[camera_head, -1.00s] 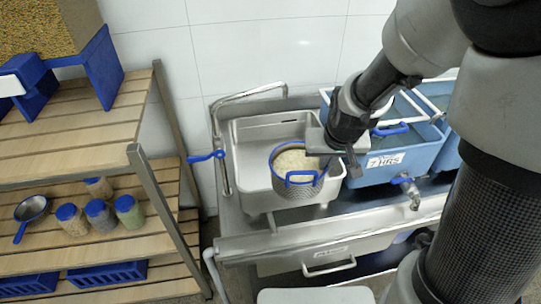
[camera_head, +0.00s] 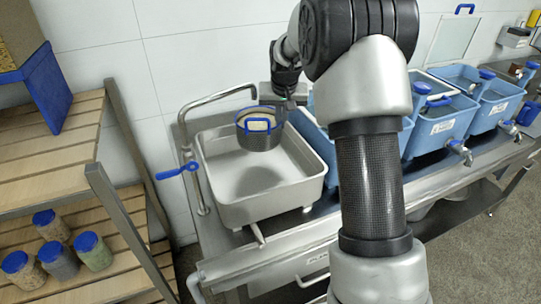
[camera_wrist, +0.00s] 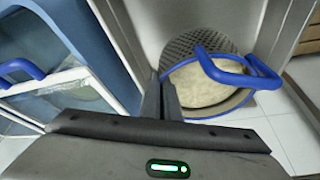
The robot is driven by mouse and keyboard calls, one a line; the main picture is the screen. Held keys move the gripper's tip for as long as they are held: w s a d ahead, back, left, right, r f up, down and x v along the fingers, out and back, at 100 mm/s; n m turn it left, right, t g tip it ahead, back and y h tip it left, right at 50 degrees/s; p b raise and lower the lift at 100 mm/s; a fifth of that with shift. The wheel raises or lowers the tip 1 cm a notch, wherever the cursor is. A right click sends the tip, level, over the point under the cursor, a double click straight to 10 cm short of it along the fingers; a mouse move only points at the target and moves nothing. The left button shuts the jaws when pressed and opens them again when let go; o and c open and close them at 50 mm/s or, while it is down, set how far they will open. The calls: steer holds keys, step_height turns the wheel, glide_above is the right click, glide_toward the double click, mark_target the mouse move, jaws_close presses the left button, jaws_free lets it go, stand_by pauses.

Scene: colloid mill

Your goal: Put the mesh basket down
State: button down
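The mesh basket (camera_head: 260,141) is a grey perforated pot with a blue rim and blue handles, holding pale, grain-like contents. In the head view it hangs upright over the back part of the steel sink (camera_head: 262,211), with a dark shadow on the sink floor below. My gripper (camera_head: 287,106) is at the basket's right rear side. In the wrist view the basket (camera_wrist: 200,52) is beyond the fingers, and my gripper (camera_wrist: 161,97) has its fingers close together at the blue rim, shut on it. The exact grip point is partly hidden.
A tap with a blue lever (camera_head: 177,170) stands at the sink's left. Blue tanks (camera_head: 440,127) line the counter to the right. A wooden shelf (camera_head: 60,160) with several blue-lidded jars stands at the left. The sink's front part is empty.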

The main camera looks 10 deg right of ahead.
step_height(320, 180, down, 7)
steer(key=shift+f, duration=0.15)
steer(key=shift+f, duration=0.1)
stand_by(0.3)
steer(key=shift+f+b, duration=0.5)
steer(key=shift+b, duration=0.1)
steer(key=c, duration=2)
jaws_free()
